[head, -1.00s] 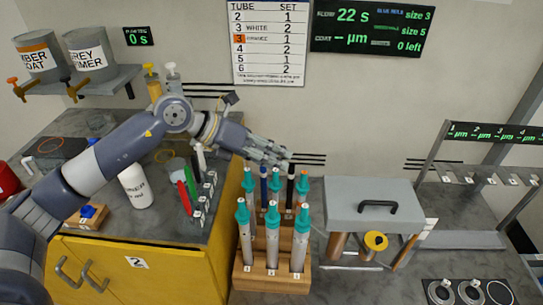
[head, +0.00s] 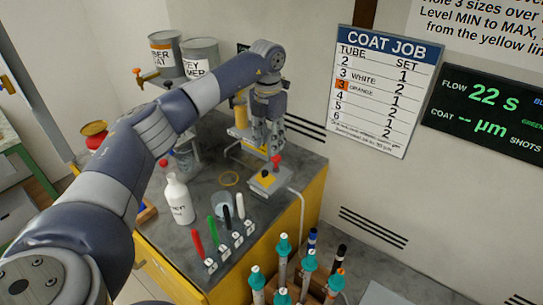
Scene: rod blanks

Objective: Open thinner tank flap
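A small grey box (head: 268,182) stands near the back edge of the yellow cabinet's top, with a red knob (head: 276,160) and a yellow-orange piece on its upper side. It may be the thinner tank; I can read no label on it. My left gripper (head: 268,150) points down just above the box, close to the red knob. I cannot tell whether it touches the knob or how far its fingers are apart. My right gripper is not in view.
Red, green, black and white pens (head: 227,222) stand in holders at the cabinet's front. Teal-topped tubes (head: 284,249) stand in a rack at the bottom. Two paint cans (head: 202,57) are behind my arm.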

